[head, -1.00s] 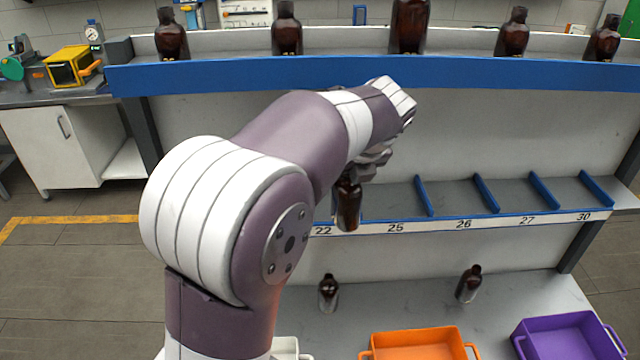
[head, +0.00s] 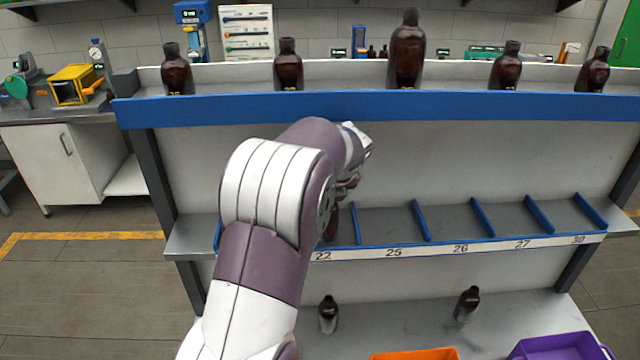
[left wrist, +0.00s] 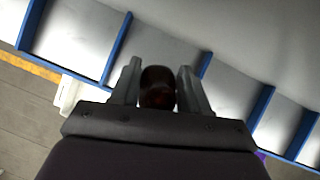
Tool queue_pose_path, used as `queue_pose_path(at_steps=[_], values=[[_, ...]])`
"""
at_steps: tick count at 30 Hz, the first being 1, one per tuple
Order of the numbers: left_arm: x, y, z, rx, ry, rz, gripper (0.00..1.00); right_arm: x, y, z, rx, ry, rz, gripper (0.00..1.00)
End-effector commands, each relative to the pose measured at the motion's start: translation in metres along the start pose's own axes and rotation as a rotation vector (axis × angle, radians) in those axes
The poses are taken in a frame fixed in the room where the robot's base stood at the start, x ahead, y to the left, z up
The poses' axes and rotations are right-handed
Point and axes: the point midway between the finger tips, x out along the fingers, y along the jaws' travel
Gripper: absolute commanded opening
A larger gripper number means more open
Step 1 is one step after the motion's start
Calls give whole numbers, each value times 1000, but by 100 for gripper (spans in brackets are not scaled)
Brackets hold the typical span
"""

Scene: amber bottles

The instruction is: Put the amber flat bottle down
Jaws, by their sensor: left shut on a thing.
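The amber flat bottle (head: 331,223) is mostly hidden behind my left arm in the head view. It hangs below my left gripper (head: 347,188), over the compartment labelled 22 on the middle shelf (head: 380,218). In the left wrist view the bottle's dark top (left wrist: 158,88) sits between the two fingers of my left gripper (left wrist: 158,80). A blue divider (left wrist: 117,48) lies to its left and another (left wrist: 205,66) to its right. I cannot tell whether its base touches the shelf. My right gripper is not in view.
Compartments 25, 26 and 27 look empty between blue dividers (head: 421,221). Several amber bottles (head: 406,52) stand on the top shelf. Two bottles (head: 328,314) (head: 467,304) stand on the lower board, near an orange bin (head: 415,354) and a purple bin (head: 555,346).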

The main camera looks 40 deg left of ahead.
Motion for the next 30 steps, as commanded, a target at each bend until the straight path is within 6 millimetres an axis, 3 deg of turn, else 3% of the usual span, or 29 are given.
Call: queue_pose_path(at_steps=[1, 4, 8, 18, 19, 21, 30], values=[[0, 1, 12, -1, 2, 3, 0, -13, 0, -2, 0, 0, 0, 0], [11, 2, 28, -1, 2, 3, 0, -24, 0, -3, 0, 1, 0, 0], [23, 1, 18, 1, 1, 1, 0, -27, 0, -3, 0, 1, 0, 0], [28, 0, 14, 1, 1, 1, 0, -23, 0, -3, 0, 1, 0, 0], [28, 1, 14, 1, 1, 1, 55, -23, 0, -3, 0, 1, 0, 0], [27, 1, 14, 1, 1, 1, 71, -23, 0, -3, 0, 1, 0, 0], [25, 1, 16, 0, 1, 1, 71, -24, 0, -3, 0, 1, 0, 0]])
